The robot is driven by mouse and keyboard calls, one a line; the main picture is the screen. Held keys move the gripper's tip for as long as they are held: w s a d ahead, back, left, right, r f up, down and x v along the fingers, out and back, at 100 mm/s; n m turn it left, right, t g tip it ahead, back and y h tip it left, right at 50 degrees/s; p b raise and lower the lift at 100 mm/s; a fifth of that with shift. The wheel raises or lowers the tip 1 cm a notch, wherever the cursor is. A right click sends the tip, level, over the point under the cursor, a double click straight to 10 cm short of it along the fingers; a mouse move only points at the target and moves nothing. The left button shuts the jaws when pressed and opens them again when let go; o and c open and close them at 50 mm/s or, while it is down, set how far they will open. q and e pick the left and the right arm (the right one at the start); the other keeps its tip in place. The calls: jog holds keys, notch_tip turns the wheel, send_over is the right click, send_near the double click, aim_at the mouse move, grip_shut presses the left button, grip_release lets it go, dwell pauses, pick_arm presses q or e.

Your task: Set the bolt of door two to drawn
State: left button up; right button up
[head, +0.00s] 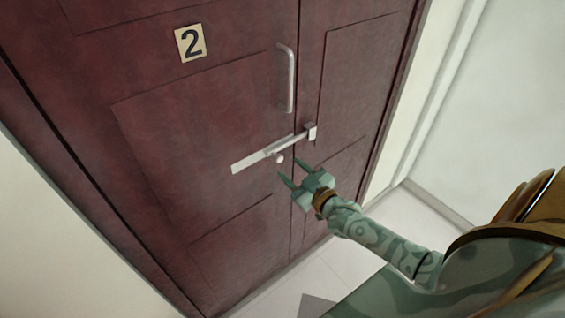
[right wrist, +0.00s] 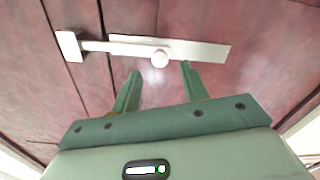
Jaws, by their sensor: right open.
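Door two (head: 150,90) is a dark red two-leaf door with a number 2 plate (head: 190,42). Its silver bolt (head: 250,160) lies across the left leaf, with a round knob (head: 280,158). The rod spans the seam between the leaves and reaches the keeper (head: 311,132) on the right leaf. In the right wrist view the rod also meets the keeper (right wrist: 69,46). My right gripper (head: 287,167) is open and empty, just below the knob. In the right wrist view the knob (right wrist: 160,58) lies just beyond the gap between the fingertips (right wrist: 161,70). My left gripper is out of view.
A vertical pull handle (head: 290,78) stands on the left leaf above the bolt. Pale walls (head: 510,90) flank the door. The light tiled floor (head: 335,262) in front of it looks clear, apart from a grey patch at the bottom.

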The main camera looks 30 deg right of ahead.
aim_at(278, 161)
jog(key=w, duration=0.5)
jog(key=shift+a+b, duration=0.2)
jog(key=shift+b, duration=0.1)
grip_shut()
jog(key=shift+s+a, duration=0.1)
jog(key=shift+a, duration=0.3)
jog(key=a+p, duration=0.3)
jog(key=a, duration=0.5)
jog(key=shift+s, duration=0.35)
grip_release()
jog(key=shift+a, duration=0.1)
